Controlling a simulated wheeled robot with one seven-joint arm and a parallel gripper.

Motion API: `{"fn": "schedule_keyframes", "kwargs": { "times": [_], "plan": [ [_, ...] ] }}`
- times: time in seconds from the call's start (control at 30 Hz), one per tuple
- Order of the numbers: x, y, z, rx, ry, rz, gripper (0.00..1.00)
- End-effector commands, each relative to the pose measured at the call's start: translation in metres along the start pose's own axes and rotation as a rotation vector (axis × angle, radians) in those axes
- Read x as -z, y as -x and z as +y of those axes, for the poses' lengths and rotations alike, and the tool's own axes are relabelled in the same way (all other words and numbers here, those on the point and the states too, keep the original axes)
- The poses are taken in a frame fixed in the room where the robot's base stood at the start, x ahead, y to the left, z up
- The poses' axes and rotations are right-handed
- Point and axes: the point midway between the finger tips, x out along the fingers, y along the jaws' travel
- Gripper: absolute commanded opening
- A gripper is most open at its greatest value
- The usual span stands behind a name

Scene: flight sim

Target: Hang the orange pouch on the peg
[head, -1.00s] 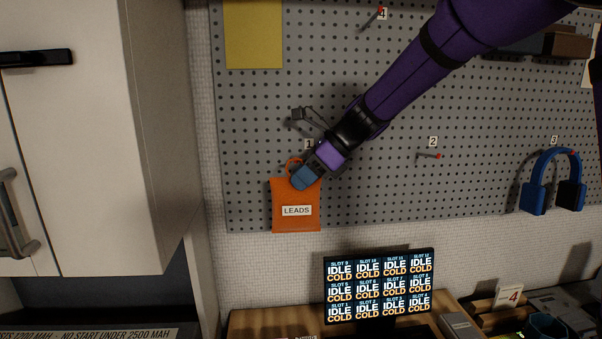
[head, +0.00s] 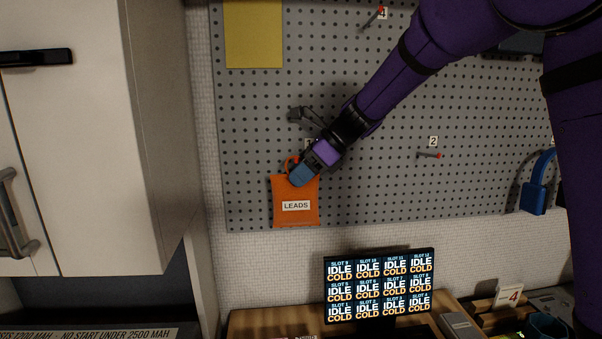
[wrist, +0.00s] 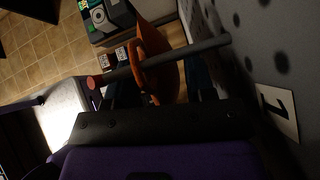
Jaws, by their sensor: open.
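The orange pouch (head: 296,220), labelled LEADS, hangs flat in front of the pegboard at the lower left. Its orange loop (head: 288,163) shows above it. In the wrist view the loop (wrist: 137,72) appears to sit around the red-tipped peg (wrist: 205,47), inward of the tip, with the pouch (wrist: 168,75) below. The peg's root is beside the number 1 tag (wrist: 278,110). In the head view my gripper hides this peg. My gripper (head: 301,177) is open at the top of the pouch, close by the loop. Whether its fingers touch the pouch is hard to tell.
Peg 2 (head: 430,155) is bare to the right, and peg 4 (head: 373,17) is bare above. Blue headphones (head: 536,190) hang at the right, partly behind my arm. A white cabinet (head: 100,150) stands close on the left. A monitor (head: 379,285) stands below.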

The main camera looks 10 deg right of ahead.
Motion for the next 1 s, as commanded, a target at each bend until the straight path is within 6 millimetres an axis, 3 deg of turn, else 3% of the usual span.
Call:
{"fn": "schedule_keyframes", "kwargs": {
  "times": [0.17, 0.5, 0.7, 1.0],
  "plan": [
    [0.003, 0.000, 0.000, 0.001, 0.000, -0.001, 0.49],
    [0.002, 0.066, 0.005, 0.003, -0.001, -0.002, 0.49],
    [0.002, 0.094, 0.005, 0.002, -0.001, -0.001, 0.49],
    [0.002, 0.106, 0.006, 0.000, 0.000, 0.000, 0.49]
  ]
}}
